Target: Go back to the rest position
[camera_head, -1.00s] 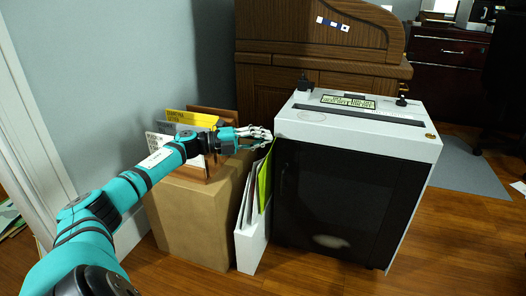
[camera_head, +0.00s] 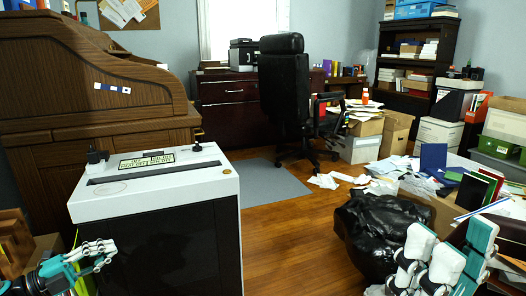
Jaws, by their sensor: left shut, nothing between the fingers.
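My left gripper (camera_head: 103,252) is at the lower left, in front of the left front edge of the shredder (camera_head: 152,187). It is shut and empty. My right gripper (camera_head: 428,258) shows large and close at the lower right, its pale fingers pointing up beside a teal part. It is cut off by the bottom edge, and I cannot tell whether it is open or shut.
A black bag (camera_head: 375,225) stands just left of my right gripper. Papers and folders lie behind it. A wooden desk (camera_head: 70,95) is behind the shredder, and an office chair (camera_head: 284,85) stands farther back. Bare floor (camera_head: 290,240) lies between shredder and bag.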

